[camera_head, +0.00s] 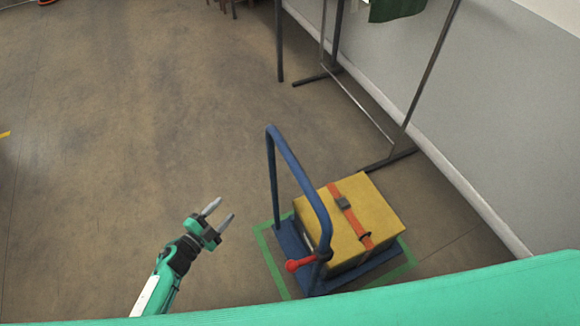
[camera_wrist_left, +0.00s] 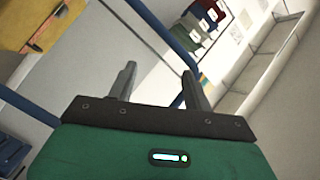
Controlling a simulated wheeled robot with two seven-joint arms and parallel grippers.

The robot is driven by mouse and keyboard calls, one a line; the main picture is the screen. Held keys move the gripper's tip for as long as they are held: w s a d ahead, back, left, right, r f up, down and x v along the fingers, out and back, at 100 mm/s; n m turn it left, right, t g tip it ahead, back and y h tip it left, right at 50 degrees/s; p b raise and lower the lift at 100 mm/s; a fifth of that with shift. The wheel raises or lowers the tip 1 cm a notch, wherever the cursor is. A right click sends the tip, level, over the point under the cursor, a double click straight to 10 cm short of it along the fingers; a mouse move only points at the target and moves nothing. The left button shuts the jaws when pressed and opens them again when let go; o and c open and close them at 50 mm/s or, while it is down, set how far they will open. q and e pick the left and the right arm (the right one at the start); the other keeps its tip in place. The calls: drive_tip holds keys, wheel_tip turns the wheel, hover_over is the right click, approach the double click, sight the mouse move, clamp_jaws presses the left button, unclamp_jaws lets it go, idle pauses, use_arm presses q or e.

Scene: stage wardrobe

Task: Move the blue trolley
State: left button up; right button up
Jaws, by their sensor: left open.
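The blue trolley (camera_head: 291,245) stands on the floor at the lower right in the head view, with its tall blue handle bar on its left side. A yellow case (camera_head: 350,225) with an orange strap lies on its deck. In the left wrist view the blue handle bar (camera_wrist_left: 140,25) passes behind the open fingers (camera_wrist_left: 160,82), and the yellow case (camera_wrist_left: 35,25) is at upper left. My right gripper is not in view.
A green outline (camera_head: 265,245) on the floor surrounds the trolley. A metal clothes rack (camera_head: 425,75) with a green cloth (camera_head: 395,8) stands behind it along the grey wall (camera_head: 500,110). The floor (camera_head: 130,120) to the left is clear.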

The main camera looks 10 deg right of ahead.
use_arm(q)
drive_tip(key=d+r+m+g+h, duration=0.45)
drive_tip(key=r+m, duration=0.35)
drive_tip(key=r, duration=0.3)
drive_tip(key=m+g+h, duration=0.2)
drive_tip(key=m+g, duration=0.1)
drive_tip(key=m, duration=0.2)
approach(296, 167)
drive_tip(key=shift+y, duration=0.25)
drive_tip(key=x, duration=0.7)
drive_tip(key=f+x, duration=0.1)
drive_tip(key=x, duration=0.2)
drive_tip(key=shift+w, duration=0.4)
drive_tip(key=shift+c, duration=0.4)
clamp_jaws()
drive_tip(key=shift+r, duration=0.1)
